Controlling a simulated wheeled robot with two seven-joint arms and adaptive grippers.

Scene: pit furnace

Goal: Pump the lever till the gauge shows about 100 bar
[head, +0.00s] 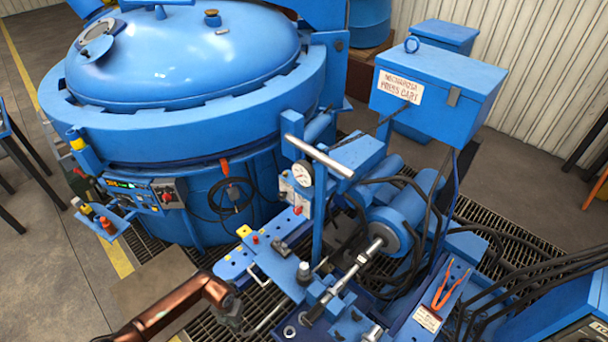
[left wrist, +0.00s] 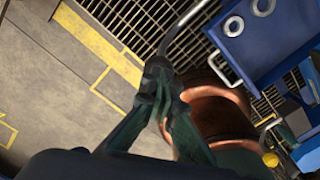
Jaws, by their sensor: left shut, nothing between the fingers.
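The gauge (head: 303,173) is a small round white dial on the blue press cart in the head view; its needle is too small to read. A thin grey rod that looks like the pump lever (head: 268,319) slants at the cart's lower left. My left gripper (head: 234,318) is by the rod's lower left end. In the left wrist view the left gripper (left wrist: 158,68) is shut, with nothing seen between its dark fingers. The curved grey rod (left wrist: 183,29) runs up from beside the fingertips; I cannot tell whether they touch. My right gripper is not in view.
The large blue furnace (head: 190,60) stands behind, at the left. The press cart box (head: 437,90) and black hoses (head: 430,205) are at the right. Orange-handled tongs (head: 449,287) lie on the cart's right side. The floor grating (left wrist: 120,25) has open floor beside it.

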